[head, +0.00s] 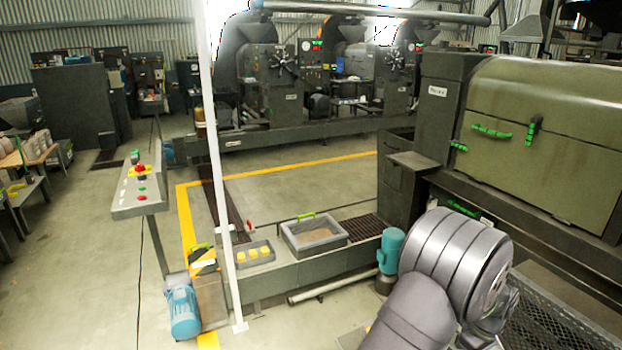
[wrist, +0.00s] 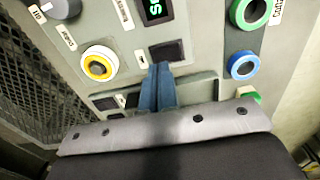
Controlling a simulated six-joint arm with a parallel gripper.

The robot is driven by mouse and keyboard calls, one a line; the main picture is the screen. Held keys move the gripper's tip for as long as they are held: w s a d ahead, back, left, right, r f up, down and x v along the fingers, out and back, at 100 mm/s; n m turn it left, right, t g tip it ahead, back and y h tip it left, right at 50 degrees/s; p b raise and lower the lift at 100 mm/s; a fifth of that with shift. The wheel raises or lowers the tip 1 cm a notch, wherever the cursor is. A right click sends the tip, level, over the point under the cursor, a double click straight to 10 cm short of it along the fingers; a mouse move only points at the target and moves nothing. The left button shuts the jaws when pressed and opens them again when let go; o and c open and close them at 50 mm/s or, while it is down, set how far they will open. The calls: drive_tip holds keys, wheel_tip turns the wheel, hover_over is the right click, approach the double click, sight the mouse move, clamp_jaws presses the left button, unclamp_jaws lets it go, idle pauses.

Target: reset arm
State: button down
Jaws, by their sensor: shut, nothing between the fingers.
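My gripper (wrist: 160,68) shows in the wrist view as two blue fingers pressed together, shut and empty. Its tips are in front of a grey control panel (wrist: 205,50), just below a small dark square (wrist: 163,48). I cannot tell whether the tips touch the panel. In the head view my grey arm fills the lower right, and the gripper itself is hidden there.
The panel carries a yellow-ringed button (wrist: 99,63), a blue-ringed one (wrist: 243,65), a green-ringed one (wrist: 250,12) and a lit display (wrist: 155,10). A green machine (head: 545,140) stands right; a white post (head: 218,170) and tray (head: 315,236) stand left of my arm.

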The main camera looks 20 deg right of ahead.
drive_tip(key=a+r, duration=0.2)
drive_tip(key=r, duration=1.2)
drive_tip(key=a+r+h, duration=0.1)
drive_tip(key=a+r, duration=0.2)
drive_tip(key=r, duration=1.1)
drive_tip(key=c, duration=2.1)
unclamp_jaws()
drive_tip(key=o, duration=1.5)
drive_tip(key=shift+c, duration=0.2)
drive_tip(key=o, duration=0.3)
drive_tip(key=shift+d+f, duration=0.2)
drive_tip(key=o, duration=0.3)
drive_tip(key=shift+y, duration=0.5)
drive_tip(key=d+f, duration=0.4)
drive_tip(key=s+d+f, duration=0.1)
drive_tip(key=d+f, duration=0.7)
drive_tip(key=shift+s+d+f, duration=0.15)
drive_tip(key=shift+s+f, duration=0.1)
drive_tip(key=shift+s, duration=0.05)
drive_tip(key=shift+o, duration=0.2)
wheel_tip(320, 180, down, 10)
drive_tip(key=shift+d+f, duration=0.1)
drive_tip(key=shift+f, duration=0.05)
wheel_tip(320, 180, up, 10)
